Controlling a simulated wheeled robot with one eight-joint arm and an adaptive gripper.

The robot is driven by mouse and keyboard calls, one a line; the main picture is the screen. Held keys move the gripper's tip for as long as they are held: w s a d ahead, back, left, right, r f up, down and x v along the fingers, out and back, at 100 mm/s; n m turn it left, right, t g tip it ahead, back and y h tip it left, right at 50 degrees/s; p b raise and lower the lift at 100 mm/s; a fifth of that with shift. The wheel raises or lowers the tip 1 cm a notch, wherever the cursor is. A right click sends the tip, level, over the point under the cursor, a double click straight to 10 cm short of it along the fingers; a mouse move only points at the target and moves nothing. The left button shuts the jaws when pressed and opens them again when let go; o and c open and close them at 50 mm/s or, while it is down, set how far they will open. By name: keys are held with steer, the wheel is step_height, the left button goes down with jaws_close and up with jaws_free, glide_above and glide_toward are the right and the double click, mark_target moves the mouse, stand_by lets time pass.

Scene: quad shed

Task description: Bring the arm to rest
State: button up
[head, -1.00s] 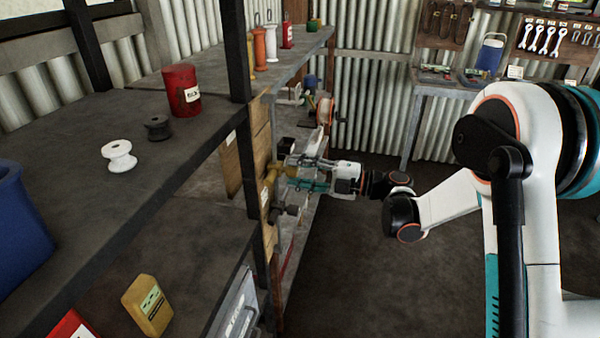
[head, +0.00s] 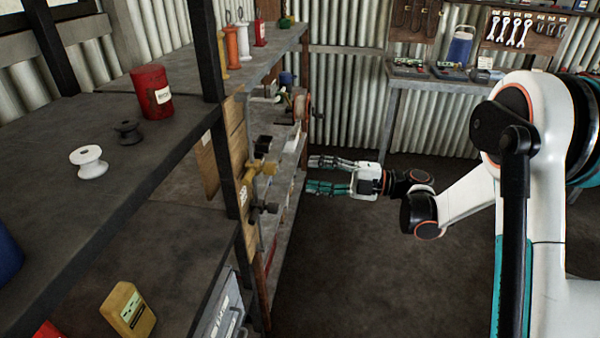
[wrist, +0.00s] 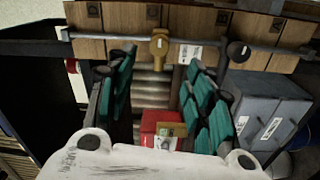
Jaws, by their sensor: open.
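My gripper (head: 312,174) is open and empty in the head view. It is held out level to the left, over the floor, just right of the shelving and apart from it. In the wrist view its teal fingers (wrist: 160,97) are spread wide with nothing between them. Beyond them is a wooden board with a grey pipe (wrist: 205,47) across it. A brass-coloured valve (wrist: 159,44) sits on the pipe; it also shows in the head view (head: 264,167), left of my gripper.
The shelves (head: 60,215) on the left hold a red can (head: 152,91), a white spool (head: 89,161), a dark spool (head: 128,132) and a yellow box (head: 128,309). A workbench (head: 440,82) stands at the back. The floor (head: 370,270) below my gripper is clear.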

steer(key=shift+d, duration=0.75)
steer(key=w+d+r+m+t+h, duration=0.25)
steer(key=r+m+t, duration=0.25)
steer(key=r, duration=0.3)
steer(key=w+d+r+m+t+h, duration=0.1)
steer(key=d+r+m+t, duration=0.4)
steer(key=r, duration=0.3)
steer(key=w+d+r+m+t+h, duration=0.2)
steer(key=r+m+t, duration=0.2)
steer(key=r+t, duration=0.3)
steer(key=s+d+r+m+t+h, duration=0.2)
steer(key=d+r+m+h, duration=0.1)
steer(key=d+m+h, duration=0.5)
steer(key=s+d+f+m+g+h, duration=0.3)
steer(key=s+f+m, duration=0.1)
steer(key=s+f, duration=0.15)
steer(key=s+d+f+m+g+h, duration=0.3)
steer(key=s+f+m+h, duration=0.15)
steer(key=s, duration=0.25)
steer(key=s+a+f+m+g+y, duration=0.1)
steer(key=s+a+f+g, duration=0.1)
steer(key=s+f, duration=0.4)
steer(key=s+a+f+m+g+y, duration=0.1)
steer(key=s+f+g, duration=0.4)
steer(key=s, duration=0.8)
step_height(320, 180, down, 3)
steer(key=shift+a+r+m+g+y, duration=0.2)
steer(key=shift+a+m+g+y, duration=0.1)
steer(key=shift+a+m, duration=0.05)
